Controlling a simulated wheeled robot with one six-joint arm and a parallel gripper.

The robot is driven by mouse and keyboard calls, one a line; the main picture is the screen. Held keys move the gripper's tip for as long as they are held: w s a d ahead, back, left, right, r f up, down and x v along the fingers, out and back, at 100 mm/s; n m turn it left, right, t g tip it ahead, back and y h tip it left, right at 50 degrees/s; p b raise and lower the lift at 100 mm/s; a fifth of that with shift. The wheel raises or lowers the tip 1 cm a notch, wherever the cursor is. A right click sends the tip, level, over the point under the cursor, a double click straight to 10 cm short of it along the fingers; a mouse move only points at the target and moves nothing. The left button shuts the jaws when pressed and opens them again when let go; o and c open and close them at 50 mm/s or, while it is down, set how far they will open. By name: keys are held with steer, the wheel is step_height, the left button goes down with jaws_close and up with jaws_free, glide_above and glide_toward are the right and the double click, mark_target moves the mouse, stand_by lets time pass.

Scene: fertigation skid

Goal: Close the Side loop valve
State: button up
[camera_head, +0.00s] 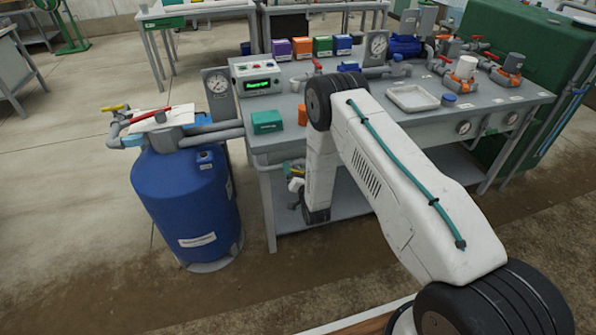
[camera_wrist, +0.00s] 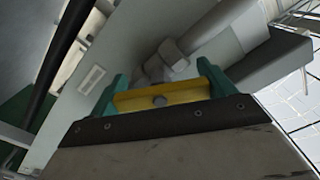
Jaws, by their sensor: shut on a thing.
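My gripper (camera_wrist: 163,80) is shut on a yellow valve handle (camera_wrist: 178,92), with a green fingertip at each end of it. The handle lies crosswise between the fingers, and a grey pipe fitting (camera_wrist: 170,54) is just behind it. In the head view my gripper (camera_head: 295,171) is low at the left front edge of the bench, partly hidden by my arm. No label for the Side loop valve can be read in either view, and the handle's angle to its pipe is hard to tell.
The grey bench (camera_head: 345,117) bears gauges, coloured boxes and a white tray (camera_head: 412,98). A blue tank (camera_head: 190,205) with red and yellow levers on top stands left of the bench. A green tank (camera_head: 535,75) stands at the right. The floor in front is clear.

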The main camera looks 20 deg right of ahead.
steer(key=m, duration=0.6)
steer(key=shift+m, duration=0.3)
steer(key=m, duration=0.5)
steer(key=shift+d+m, duration=0.1)
steer(key=shift+m, duration=0.3)
steer(key=o, duration=0.9)
steer(key=s, duration=0.8)
